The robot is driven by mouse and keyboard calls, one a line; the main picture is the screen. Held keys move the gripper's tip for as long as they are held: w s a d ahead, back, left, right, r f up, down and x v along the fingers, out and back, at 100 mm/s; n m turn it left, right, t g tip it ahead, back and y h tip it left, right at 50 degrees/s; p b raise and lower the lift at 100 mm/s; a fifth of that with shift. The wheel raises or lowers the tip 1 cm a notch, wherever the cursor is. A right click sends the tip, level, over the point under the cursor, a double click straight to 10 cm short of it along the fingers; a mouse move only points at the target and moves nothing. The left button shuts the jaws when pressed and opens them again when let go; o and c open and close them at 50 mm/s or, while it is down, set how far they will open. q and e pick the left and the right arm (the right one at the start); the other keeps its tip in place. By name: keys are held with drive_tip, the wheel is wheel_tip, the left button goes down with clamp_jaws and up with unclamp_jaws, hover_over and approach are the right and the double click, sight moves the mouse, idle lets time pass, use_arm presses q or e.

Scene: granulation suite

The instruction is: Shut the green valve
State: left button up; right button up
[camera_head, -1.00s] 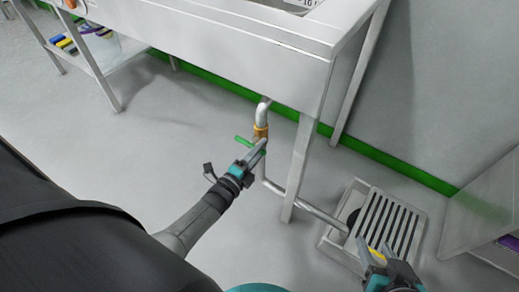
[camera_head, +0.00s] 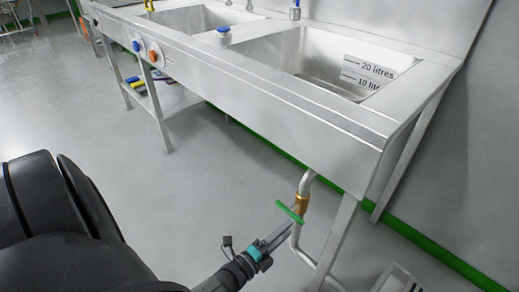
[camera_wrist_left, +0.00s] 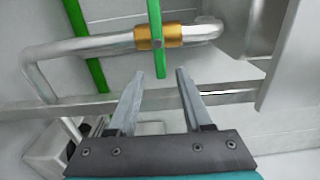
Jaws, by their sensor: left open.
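The green valve is a green lever (camera_head: 289,211) on a brass body (camera_head: 303,203), set in the steel drain pipe under the sink. The lever lies across the pipe, not along it. In the left wrist view the lever (camera_wrist_left: 154,22) crosses the brass body (camera_wrist_left: 172,36), and its near end lies between or just beyond my fingertips; I cannot tell which. My left gripper (camera_head: 287,231) is open, with its fingers pointing at the valve from below left; it also shows in the left wrist view (camera_wrist_left: 160,74). My right gripper is out of view.
The steel sink (camera_head: 260,90) hangs over the valve. A sink leg (camera_head: 335,240) stands just right of the pipe. A floor drain grate (camera_head: 395,280) is at the bottom right. The floor to the left is clear.

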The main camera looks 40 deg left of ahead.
use_arm(q)
drive_tip(key=s+p, duration=0.1)
drive_tip(key=s, duration=0.8)
drive_tip(key=shift+s+a+p, duration=0.15)
drive_tip(key=shift+a+p, duration=0.2)
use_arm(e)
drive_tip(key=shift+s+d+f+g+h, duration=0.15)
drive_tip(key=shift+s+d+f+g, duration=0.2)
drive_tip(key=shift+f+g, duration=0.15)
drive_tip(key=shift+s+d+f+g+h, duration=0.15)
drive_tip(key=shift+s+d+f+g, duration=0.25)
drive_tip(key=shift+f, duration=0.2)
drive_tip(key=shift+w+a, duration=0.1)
